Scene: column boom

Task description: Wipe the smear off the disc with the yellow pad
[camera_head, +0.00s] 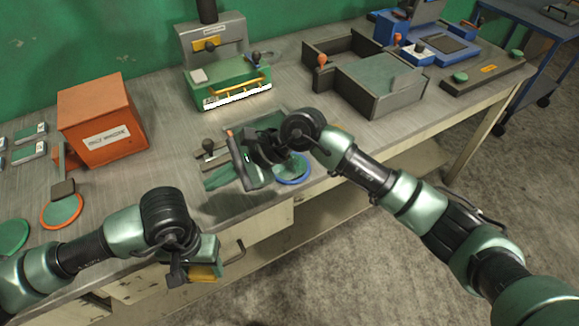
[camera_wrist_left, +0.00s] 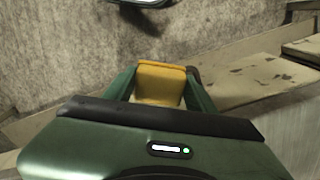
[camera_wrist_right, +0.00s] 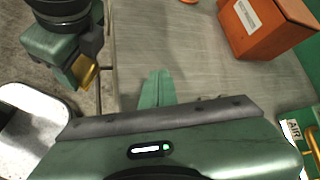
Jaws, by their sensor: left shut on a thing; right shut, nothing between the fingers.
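My left gripper (camera_head: 203,268) is shut on the yellow pad (camera_wrist_left: 160,83), holding it off the table's front edge; the pad's lower part also shows in the head view (camera_head: 206,273). My right gripper (camera_head: 221,178) is shut and empty above the table's front part; its closed green fingers show in the right wrist view (camera_wrist_right: 157,88). A blue-rimmed green disc (camera_head: 303,172) lies by the right wrist, partly hidden by it. An orange-rimmed green disc (camera_head: 60,212) and a plain green disc (camera_head: 12,237) lie at the left. I cannot make out a smear on any disc.
An orange box (camera_head: 97,120) stands at the left back. A green and grey machine (camera_head: 228,92) stands at the back middle. A dark open tray (camera_head: 338,52) and blue device (camera_head: 425,45) sit to the right. Bare table (camera_head: 165,140) lies between.

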